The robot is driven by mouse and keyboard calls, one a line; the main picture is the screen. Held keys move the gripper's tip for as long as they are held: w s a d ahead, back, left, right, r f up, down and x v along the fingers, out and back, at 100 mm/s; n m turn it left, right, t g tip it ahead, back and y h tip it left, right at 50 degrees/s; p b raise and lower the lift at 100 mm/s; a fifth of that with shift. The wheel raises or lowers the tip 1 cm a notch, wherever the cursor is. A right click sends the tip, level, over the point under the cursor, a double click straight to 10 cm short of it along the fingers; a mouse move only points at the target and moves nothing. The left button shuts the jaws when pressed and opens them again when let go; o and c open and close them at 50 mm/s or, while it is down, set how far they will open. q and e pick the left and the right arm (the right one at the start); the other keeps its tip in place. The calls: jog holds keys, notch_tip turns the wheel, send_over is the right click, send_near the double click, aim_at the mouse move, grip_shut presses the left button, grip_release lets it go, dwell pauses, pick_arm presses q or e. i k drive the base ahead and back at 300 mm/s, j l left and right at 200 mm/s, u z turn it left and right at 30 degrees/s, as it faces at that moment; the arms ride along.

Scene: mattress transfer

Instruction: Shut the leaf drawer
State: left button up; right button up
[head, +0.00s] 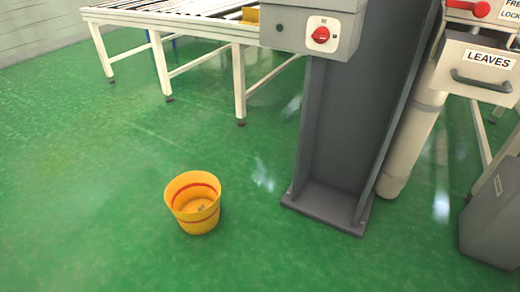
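The leaf drawer (473,68) is at the upper right in the head view. It has a pale front, a white label reading LEAVES and a grey bar handle (482,83). Its front stands forward of the unit above it, and a strip of its inside seems to show behind the top edge, so it looks pulled out. How far it is out is hard to tell. Neither of my grippers is in view.
A red handle (468,8) is just above the drawer. Left of it stand a pale cylinder (412,135) and a thick grey column (345,120) with a red switch (321,35). A yellow bucket (196,222) stands on the open green floor. A roller table (165,22) is behind.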

aim_at(479, 67)
jog(key=z, duration=1.25)
